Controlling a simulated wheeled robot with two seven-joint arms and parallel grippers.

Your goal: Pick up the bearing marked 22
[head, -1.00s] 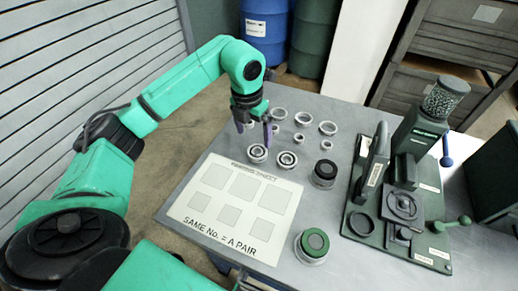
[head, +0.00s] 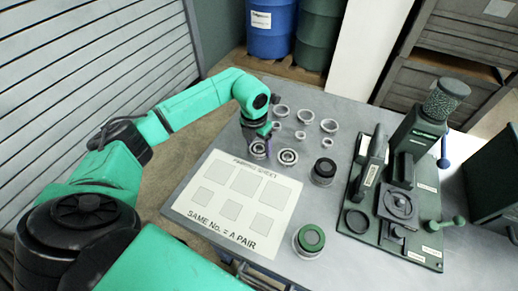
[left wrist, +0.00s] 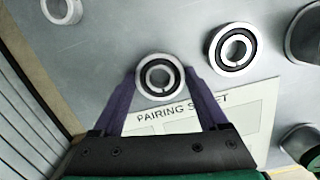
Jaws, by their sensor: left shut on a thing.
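A bearing (head: 258,152) with a bright ring and dark inside is at the top edge of the pairing sheet (head: 205,213). My left gripper (head: 256,146) is down at it. In the left wrist view the purple fingers of my left gripper (left wrist: 161,84) are shut on opposite sides of this bearing (left wrist: 159,76). I cannot tell whether it is lifted off the table. A second, similar bearing (head: 288,157) sits just to its right and also shows in the left wrist view (left wrist: 232,49). No number is readable on either bearing. My right gripper is not in view.
Several plain metal rings (head: 305,117) lie on the table behind the bearings. A black-topped cup (head: 323,171) and a green-topped cup (head: 309,240) stand to the right. The green grinder machine (head: 400,200) fills the table's right side.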

